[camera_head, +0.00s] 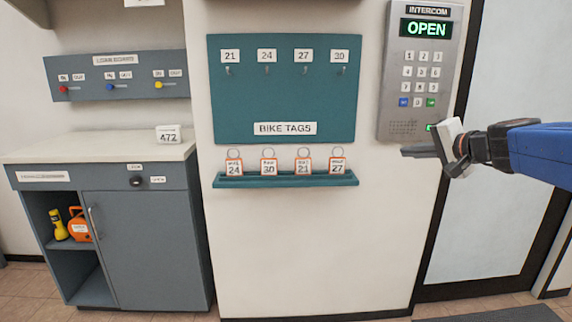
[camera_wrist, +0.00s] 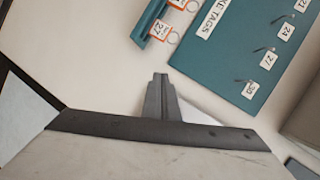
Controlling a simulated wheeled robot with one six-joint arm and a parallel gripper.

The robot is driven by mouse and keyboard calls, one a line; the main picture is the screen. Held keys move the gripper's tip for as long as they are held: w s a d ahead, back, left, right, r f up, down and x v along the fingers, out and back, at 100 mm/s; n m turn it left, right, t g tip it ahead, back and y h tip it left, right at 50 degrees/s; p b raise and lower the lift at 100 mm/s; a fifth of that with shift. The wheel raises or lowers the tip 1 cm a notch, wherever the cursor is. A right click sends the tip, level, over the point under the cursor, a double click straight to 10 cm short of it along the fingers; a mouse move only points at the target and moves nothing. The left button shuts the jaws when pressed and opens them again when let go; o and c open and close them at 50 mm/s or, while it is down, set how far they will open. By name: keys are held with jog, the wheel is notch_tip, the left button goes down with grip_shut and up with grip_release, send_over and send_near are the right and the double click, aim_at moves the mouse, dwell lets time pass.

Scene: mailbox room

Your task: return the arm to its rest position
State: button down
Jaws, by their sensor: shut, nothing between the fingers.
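My gripper (camera_head: 406,152) is at the right in the head view, in front of the wall just below the intercom panel. It points left, and its fingers are closed together with nothing between them. My blue arm (camera_head: 545,150) reaches in from the right edge. In the wrist view my gripper (camera_wrist: 159,78) shows at the lower middle, its fingers together, with bare wall beyond the tips. The intercom (camera_head: 420,75) has a keypad and a green display that reads OPEN. Whether the gripper touches anything is not clear, but it looks apart from the wall.
A teal bike tags board (camera_head: 285,100) with empty hooks hangs left of my gripper. Below it a ledge (camera_head: 285,181) holds several orange-framed tags. A grey cabinet (camera_head: 145,245) with a counter stands at the left. A dark-framed door (camera_head: 500,225) is behind my arm.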

jog(key=s+a+f+n+g+h, duration=0.1)
jog(key=s+a+f+n+g, duration=0.3)
jog(key=s+f, duration=0.45)
jog(key=s+a+f+n+g, duration=0.2)
jog(key=s+a+f, duration=0.4)
jog(key=s, duration=0.4)
jog(key=s+d+f+n+g+h, duration=0.2)
jog(key=s+d+f+n+h, duration=0.2)
jog(key=s+f, duration=0.7)
jog(key=s+d, duration=0.1)
jog(key=s, duration=0.1)
jog(key=shift+s+d, duration=0.15)
jog(key=shift+s, duration=0.25)
